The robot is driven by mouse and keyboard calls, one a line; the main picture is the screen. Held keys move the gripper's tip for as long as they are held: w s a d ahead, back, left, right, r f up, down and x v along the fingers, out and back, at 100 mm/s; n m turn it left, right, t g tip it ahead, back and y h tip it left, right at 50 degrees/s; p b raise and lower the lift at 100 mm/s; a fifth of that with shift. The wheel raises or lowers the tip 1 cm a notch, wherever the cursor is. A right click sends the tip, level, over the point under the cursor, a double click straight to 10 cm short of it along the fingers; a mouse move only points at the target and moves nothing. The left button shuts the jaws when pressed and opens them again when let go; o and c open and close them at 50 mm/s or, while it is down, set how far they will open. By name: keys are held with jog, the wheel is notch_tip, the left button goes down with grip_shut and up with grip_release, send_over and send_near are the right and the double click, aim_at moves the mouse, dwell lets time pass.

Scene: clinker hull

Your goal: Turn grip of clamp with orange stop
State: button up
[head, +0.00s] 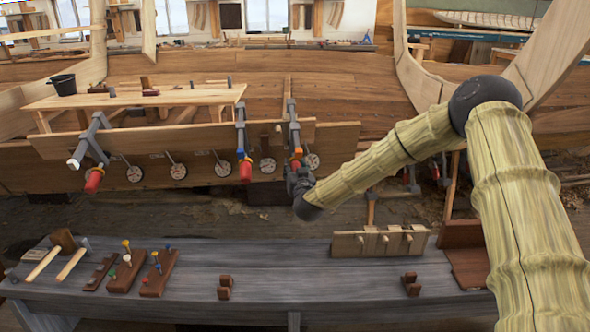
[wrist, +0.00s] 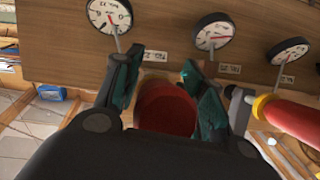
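The clamp with the orange stop (head: 297,153) hangs on the long plank at the hull, right of the clamp with the blue stop (head: 240,154). In the wrist view a red grip (wrist: 165,106) lies between the two fingers of my gripper (wrist: 161,72). One finger is on each side of it, very close. I cannot tell whether both fingers press on it. The black gripper body hides the grip's near end.
Another red grip (wrist: 300,122) with a yellow collar is close right of my fingers. Round dials (wrist: 213,32) line the plank near the fingertips. A third clamp (head: 91,148) hangs farther left. A grey bench (head: 290,260) with tools stands below.

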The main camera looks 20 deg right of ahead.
jog(key=c, duration=0.5)
jog(key=shift+f+y+b, duration=0.1)
jog(key=shift+y+b, duration=0.2)
jog(key=shift+b, duration=0.05)
jog(key=shift+f+m+y+b, duration=0.1)
jog(key=shift+m+y+b, duration=0.45)
jog(key=shift+b, duration=0.4)
jog(key=m+t+y+b, duration=0.1)
jog(key=y+b, duration=0.1)
jog(key=b, duration=0.1)
jog(key=shift+a+m, duration=0.2)
jog(key=shift+m, duration=0.15)
jog(key=shift+a+r+m+t+y+b, duration=0.25)
jog(key=shift+m+y+b, duration=0.65)
jog(key=shift+b, duration=0.95)
jog(key=shift+r, duration=0.1)
jog(key=o, duration=1)
